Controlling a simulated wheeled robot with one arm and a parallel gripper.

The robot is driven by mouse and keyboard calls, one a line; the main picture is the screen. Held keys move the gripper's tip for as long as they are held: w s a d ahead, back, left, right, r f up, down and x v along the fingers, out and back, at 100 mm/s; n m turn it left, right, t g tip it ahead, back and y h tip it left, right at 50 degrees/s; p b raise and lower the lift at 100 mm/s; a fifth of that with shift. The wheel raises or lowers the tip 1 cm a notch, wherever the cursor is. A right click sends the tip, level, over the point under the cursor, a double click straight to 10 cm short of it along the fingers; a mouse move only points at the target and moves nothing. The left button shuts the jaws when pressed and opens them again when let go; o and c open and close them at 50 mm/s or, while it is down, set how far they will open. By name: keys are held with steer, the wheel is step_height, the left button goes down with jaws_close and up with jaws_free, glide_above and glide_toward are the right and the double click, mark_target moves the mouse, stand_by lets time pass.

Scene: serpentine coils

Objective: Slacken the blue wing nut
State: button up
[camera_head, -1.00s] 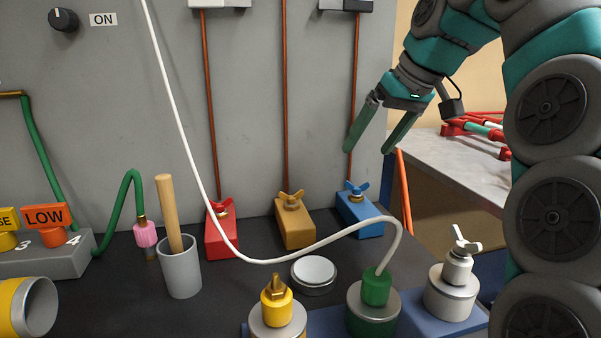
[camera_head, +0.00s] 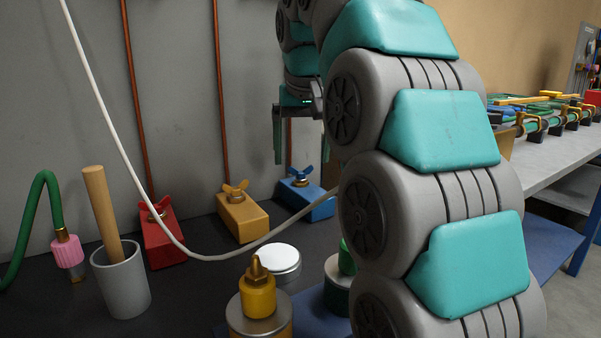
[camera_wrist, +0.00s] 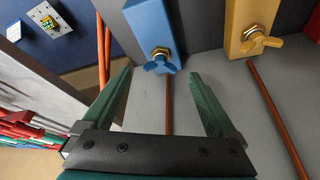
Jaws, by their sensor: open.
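The yellow block (camera_head: 243,216) with its wing nut and the red block (camera_head: 165,245) stand left of the blue one. A white hose (camera_head: 110,150) crosses in front. A copper pipe (camera_wrist: 168,105) runs between my fingers. A grey cup (camera_head: 122,285) holds a wooden rod.

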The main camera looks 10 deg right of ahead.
mark_target(301, 171)
steer(key=shift+x, duration=1)
steer(key=shift+c, duration=0.3)
steer(key=c, duration=1.3)
steer(key=shift+r+n+y+p, duration=0.25)
steer(key=shift+n+y+p, duration=0.05)
steer(key=shift+n+p, duration=0.4)
steer(key=shift+d+f+n, duration=0.1)
steer(key=shift+f+n, duration=0.15)
steer(key=shift+n, duration=0.45)
steer(key=o, duration=1.4)
steer(key=shift+c, duration=0.2)
